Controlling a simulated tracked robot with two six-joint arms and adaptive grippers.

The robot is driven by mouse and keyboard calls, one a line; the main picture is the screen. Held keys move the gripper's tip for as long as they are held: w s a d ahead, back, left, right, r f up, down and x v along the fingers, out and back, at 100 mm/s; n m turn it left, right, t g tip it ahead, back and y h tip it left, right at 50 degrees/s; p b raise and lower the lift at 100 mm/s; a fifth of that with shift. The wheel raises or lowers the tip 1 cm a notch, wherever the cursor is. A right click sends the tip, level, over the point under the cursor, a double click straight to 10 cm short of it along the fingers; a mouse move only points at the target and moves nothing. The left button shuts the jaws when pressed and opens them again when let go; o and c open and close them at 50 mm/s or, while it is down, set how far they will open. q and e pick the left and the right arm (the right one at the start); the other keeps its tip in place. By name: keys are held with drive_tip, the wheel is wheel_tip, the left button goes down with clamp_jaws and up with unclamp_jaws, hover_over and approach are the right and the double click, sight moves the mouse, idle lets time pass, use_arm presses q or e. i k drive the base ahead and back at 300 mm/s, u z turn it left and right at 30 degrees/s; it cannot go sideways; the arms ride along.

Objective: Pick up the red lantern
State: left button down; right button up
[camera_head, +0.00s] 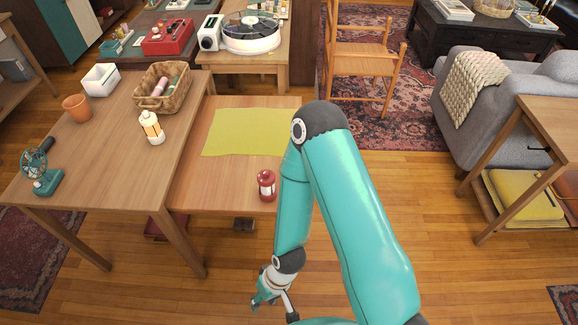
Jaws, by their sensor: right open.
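The red lantern (267,185) stands upright on the lower wooden table (190,186), near its front edge and just left of my right arm. My right gripper (262,300) is low in front of that table, over the floor, below the lantern in the picture and apart from it. It is open, with nothing seen between its fingers. My left gripper is not in view.
A green-yellow cloth (245,132) lies behind the lantern. The left table (105,160) bears a cream lantern (152,128), a wicker basket (163,103), a terracotta pot (77,107), a white box (100,79) and a teal fan (42,175). Floor (420,230) is clear at right.

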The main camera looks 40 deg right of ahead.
sight(266, 190)
drive_tip(key=z, duration=0.2)
drive_tip(key=i, duration=0.85)
drive_tip(key=z, duration=0.15)
